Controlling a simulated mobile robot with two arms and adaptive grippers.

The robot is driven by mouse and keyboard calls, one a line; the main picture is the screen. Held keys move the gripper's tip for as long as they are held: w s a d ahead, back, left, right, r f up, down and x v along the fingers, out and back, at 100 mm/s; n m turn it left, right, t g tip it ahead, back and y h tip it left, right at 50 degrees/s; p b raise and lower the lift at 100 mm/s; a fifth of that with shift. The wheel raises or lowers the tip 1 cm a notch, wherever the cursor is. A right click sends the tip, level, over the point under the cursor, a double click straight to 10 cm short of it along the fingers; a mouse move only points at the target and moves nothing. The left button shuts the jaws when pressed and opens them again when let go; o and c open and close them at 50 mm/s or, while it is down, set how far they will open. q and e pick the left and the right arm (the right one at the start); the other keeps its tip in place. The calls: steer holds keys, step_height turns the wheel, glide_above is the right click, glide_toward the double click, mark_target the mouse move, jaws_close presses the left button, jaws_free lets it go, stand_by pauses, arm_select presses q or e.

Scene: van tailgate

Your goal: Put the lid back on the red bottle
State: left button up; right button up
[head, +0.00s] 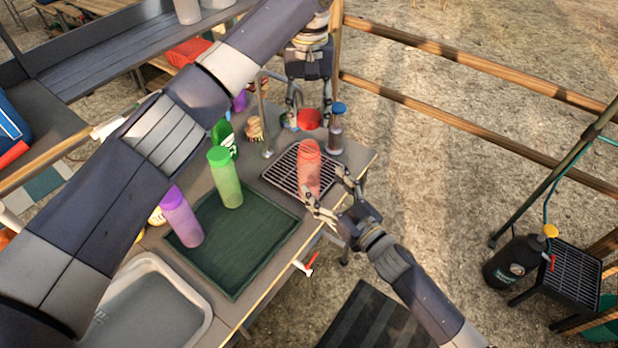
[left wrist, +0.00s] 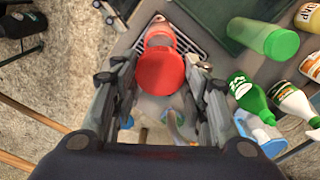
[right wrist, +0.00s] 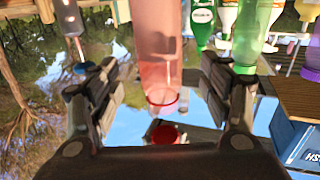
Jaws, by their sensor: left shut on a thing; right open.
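The red bottle (head: 308,168), translucent and lidless, stands upright on a black drying rack (head: 283,172) near the counter's right corner. It also shows in the left wrist view (left wrist: 160,38) and, upside down, in the right wrist view (right wrist: 156,40). My left gripper (head: 299,108) is shut on the red lid (head: 309,118), held beyond the bottle in the head view. The lid (left wrist: 162,71) fills the space between its fingers (left wrist: 162,92). My right gripper (head: 327,192) is open, low at the bottle's near side; its fingers (right wrist: 160,80) lie either side of the bottle without visible contact.
A blue-topped dispenser (head: 336,130) stands close right of the lid. A sink (head: 150,312) lies at front left.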

mark_target(309, 128)
steer(key=x, duration=0.7)
steer(key=shift+w+a, duration=0.2)
steer(key=shift+w, duration=0.15)
steer(key=c, duration=1.6)
arm_select(q)
steer(key=shift+f, duration=2.5)
arm_select(e)
steer(key=shift+f, duration=0.1)
